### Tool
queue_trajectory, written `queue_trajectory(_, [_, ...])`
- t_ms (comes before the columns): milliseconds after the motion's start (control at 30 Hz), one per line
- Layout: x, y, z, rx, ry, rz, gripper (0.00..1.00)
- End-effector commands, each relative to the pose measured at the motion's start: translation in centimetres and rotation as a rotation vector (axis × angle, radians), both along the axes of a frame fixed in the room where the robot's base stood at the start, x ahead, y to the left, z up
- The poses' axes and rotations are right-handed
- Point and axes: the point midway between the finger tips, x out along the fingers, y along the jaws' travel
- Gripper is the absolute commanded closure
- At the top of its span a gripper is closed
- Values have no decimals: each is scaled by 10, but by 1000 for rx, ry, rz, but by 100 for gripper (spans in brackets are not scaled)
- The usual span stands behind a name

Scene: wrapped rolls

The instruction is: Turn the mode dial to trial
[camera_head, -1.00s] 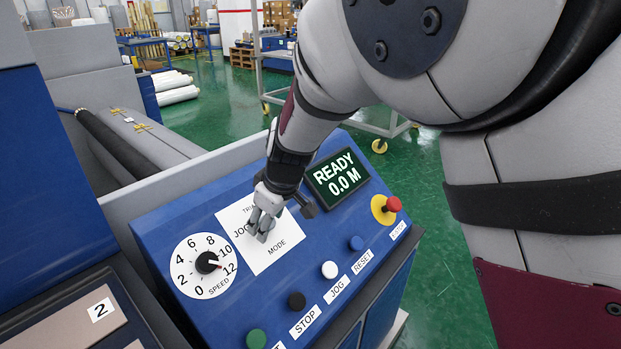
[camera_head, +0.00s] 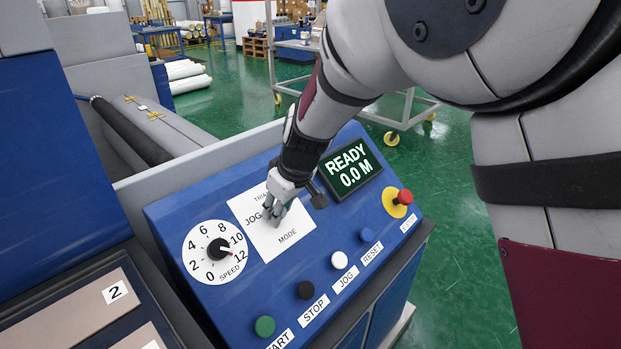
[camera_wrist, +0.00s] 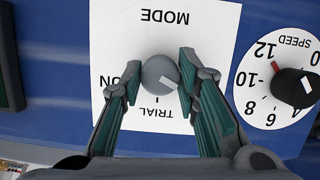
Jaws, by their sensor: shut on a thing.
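The mode dial (camera_wrist: 153,70) is a round grey knob on a white plate (camera_wrist: 215,25), seen upside down in the wrist view. The dial's white mark points down and right in that view, between the tick at TRIAL (camera_wrist: 157,112) and the right side, where my finger covers the plate. My gripper (camera_wrist: 160,66) is shut on the dial, one finger on each side. In the head view my gripper (camera_head: 275,208) is at the white mode plate (camera_head: 283,245), below TRIAL and beside JOG, and hides the dial.
The speed dial (camera_head: 219,249) is left of the mode plate. The READY 0.0 M display (camera_head: 350,171) is right of my gripper. Black (camera_head: 305,290), white (camera_head: 339,260) and blue (camera_head: 367,236) buttons and a red emergency stop (camera_head: 404,197) line the panel's front.

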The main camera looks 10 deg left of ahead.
Motion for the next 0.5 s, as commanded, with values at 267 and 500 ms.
queue_trajectory(267, [2, -1, 0, 76, 127, -176, 99])
queue_trajectory(500, [3, -2, 0, 151, 254, -351, 99])
